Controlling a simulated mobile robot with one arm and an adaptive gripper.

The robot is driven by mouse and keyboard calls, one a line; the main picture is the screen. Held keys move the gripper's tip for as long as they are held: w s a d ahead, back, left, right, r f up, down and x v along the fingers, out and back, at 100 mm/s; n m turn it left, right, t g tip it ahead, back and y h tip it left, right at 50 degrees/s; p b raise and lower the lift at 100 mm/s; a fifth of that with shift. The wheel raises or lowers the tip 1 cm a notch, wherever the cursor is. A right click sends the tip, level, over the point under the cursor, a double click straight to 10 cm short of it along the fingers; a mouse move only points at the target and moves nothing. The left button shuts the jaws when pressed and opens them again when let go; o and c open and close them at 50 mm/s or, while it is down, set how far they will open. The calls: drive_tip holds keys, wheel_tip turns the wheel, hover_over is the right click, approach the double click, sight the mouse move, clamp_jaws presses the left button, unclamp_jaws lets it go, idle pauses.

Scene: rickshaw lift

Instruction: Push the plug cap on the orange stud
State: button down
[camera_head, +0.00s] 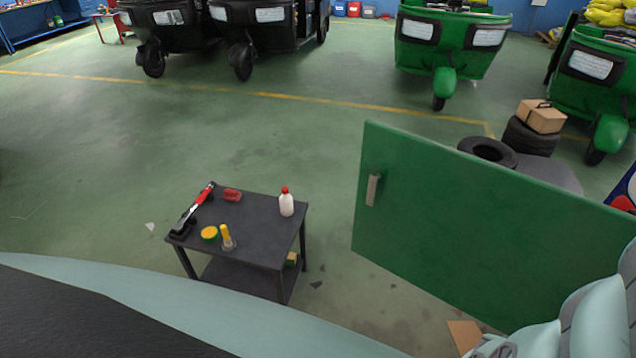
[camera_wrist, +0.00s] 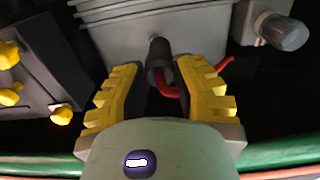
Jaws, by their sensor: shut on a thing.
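In the wrist view my gripper (camera_wrist: 160,78) has its two yellow-padded fingers on either side of a dark cylindrical plug cap (camera_wrist: 158,58), and is shut on it. A red lead bends away from the cap's lower right, between the fingers. The cap's far end points to a grey ribbed housing (camera_wrist: 140,18). I cannot make out an orange stud; it may be hidden behind the cap. In the head view my gripper is out of sight, behind or past the green panel.
Yellow knobs (camera_wrist: 9,54) on a grey box are at left in the wrist view, and a grey round knob (camera_wrist: 284,32) is at upper right. In the head view a green panel (camera_head: 450,220) stands at right and a black cart (camera_head: 262,210) holds tools and a bottle.

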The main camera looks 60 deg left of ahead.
drive_tip(key=w+a+f+b, duration=0.2)
drive_tip(key=a+f+b, duration=0.2)
drive_tip(key=f+b, duration=0.2)
drive_tip(key=shift+w+a+f+b, duration=0.25)
drive_tip(key=shift+w+a+b, duration=0.1)
drive_tip(key=shift+b, duration=0.85)
drive_tip(key=b+x, duration=0.4)
drive_tip(key=x, duration=0.3)
idle(5.5)
